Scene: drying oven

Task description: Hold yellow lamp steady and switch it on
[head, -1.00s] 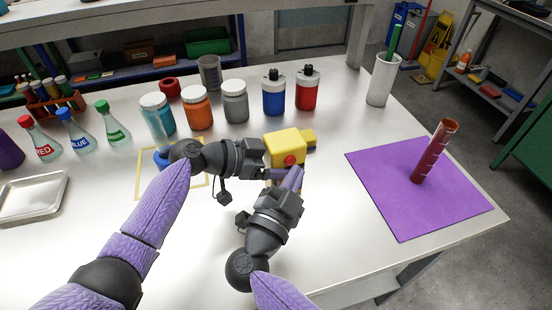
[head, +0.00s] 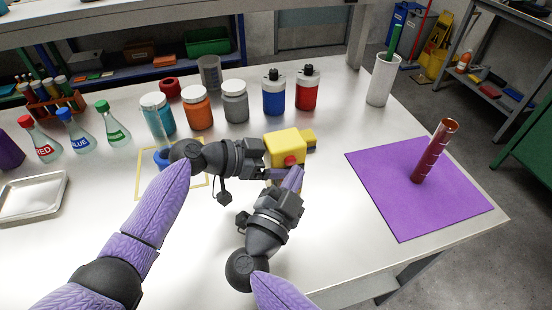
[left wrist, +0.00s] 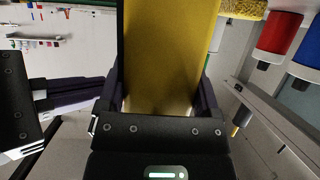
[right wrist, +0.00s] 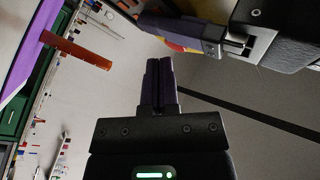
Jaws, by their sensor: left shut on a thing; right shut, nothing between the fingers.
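Red and blue bottles (head: 307,90) and several jars (head: 235,102) stand behind the lamp. A purple mat (head: 455,200) with a dark red cylinder (head: 434,150) lies to the right. A metal tray (head: 60,178) is at far left. The table is clear between lamp and mat.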

